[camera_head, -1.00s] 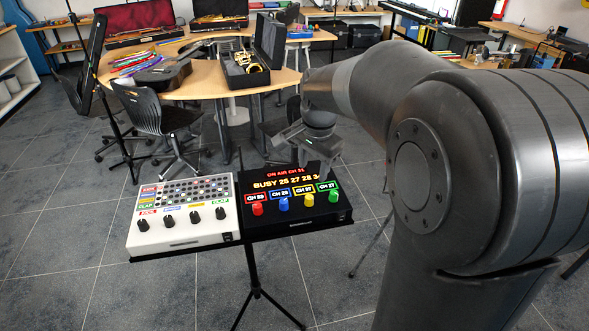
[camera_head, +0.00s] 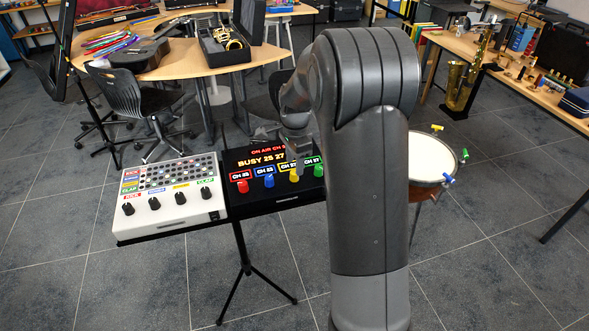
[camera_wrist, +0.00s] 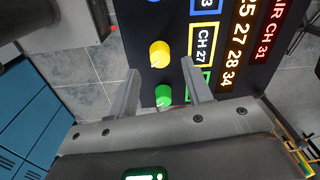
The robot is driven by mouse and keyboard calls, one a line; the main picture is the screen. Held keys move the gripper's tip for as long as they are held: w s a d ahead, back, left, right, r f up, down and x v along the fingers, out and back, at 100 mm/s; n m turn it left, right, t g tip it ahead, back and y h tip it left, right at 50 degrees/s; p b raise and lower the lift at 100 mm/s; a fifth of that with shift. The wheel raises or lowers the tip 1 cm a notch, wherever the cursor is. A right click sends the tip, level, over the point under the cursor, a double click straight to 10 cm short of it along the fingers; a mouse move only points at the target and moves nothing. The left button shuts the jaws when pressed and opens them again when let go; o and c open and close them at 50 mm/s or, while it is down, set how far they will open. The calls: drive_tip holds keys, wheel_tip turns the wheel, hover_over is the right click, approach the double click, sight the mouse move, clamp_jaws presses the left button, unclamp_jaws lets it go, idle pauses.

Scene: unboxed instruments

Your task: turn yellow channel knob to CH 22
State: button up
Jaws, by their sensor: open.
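The black channel box (camera_head: 290,202) stands on a stand and bears a row of red, blue, yellow and green knobs. The yellow knob (camera_head: 294,175) is partly beside my gripper in the head view. In the wrist view the yellow knob (camera_wrist: 159,55) lies just beyond and between my open fingertips, not gripped. Its yellow-framed label (camera_wrist: 203,45) reads CH 27. My gripper (camera_wrist: 160,66) is open, pointing at the panel, with the green knob (camera_wrist: 164,94) also showing between its fingers. Whether a finger touches the panel cannot be told.
The display (camera_head: 262,158) reads ON AIR CH 31 and BUSY 25 27 28 34, partly hidden by my arm in the head view. A white pad box (camera_head: 165,222) with black knobs adjoins on the left. The blue knob (camera_head: 268,181) sits close to the yellow one. A drum (camera_head: 425,165) stands right.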

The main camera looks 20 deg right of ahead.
sight(294, 172)
drive_tip(key=shift+f, duration=1.75)
drive_tip(key=shift+w, duration=0.1)
drive_tip(key=c, duration=1)
